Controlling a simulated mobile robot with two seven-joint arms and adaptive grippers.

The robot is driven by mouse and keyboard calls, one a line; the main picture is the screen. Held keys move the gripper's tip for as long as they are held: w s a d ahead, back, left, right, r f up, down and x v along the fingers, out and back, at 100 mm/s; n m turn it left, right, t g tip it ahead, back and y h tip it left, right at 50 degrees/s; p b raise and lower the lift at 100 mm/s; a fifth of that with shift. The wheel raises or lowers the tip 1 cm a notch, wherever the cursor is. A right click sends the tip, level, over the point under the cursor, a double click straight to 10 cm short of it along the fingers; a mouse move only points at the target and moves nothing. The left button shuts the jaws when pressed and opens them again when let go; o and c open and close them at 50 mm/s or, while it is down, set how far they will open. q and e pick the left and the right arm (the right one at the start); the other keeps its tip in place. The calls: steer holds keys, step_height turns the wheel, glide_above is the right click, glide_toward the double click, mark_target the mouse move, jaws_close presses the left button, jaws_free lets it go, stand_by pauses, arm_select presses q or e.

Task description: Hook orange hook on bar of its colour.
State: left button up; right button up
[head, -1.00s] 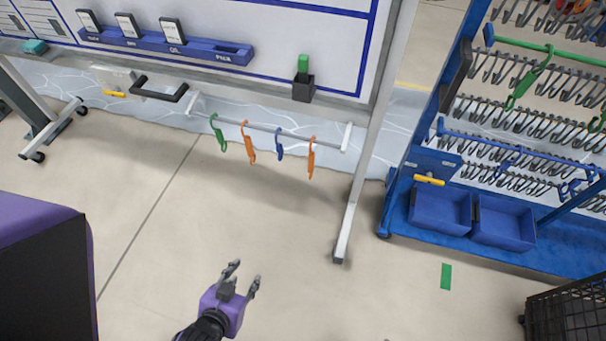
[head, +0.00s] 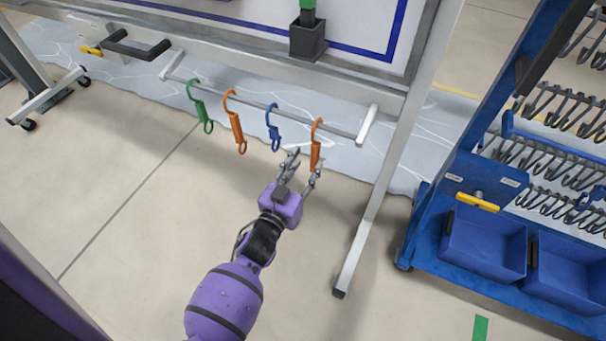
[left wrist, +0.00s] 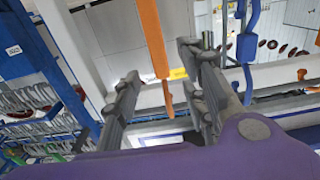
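Two orange hooks hang from the thin grey rail (head: 300,123) below the whiteboard: one right of the green hook (head: 200,106), the other (head: 316,146) at the rail's right end. My left gripper (head: 303,166) is open just below and beside the right-end orange hook. In the left wrist view this orange hook (left wrist: 152,42) hangs down between the two spread fingers, with no clear contact. The blue hook (left wrist: 246,47) is close beside the right finger there. No orange bar shows in the current views. My right gripper is not in view.
A blue hook (head: 273,128) and the left orange hook (head: 235,124) hang nearby. The whiteboard's leg (head: 365,230) stands right of the gripper. Farther right is a blue rack with bins (head: 484,245) and rows of grey hooks. The floor in front is clear.

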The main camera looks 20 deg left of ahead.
mark_target(314, 152)
arm_select(q)
steer(key=w+b, duration=0.1)
steer(key=w, duration=0.4)
steer(key=shift+w+d, duration=0.1)
steer(key=shift+w, duration=0.7)
steer(key=shift+c, duration=0.5)
jaws_close()
steer(key=c, duration=0.6)
jaws_free()
jaws_close()
steer(key=shift+w, duration=0.15)
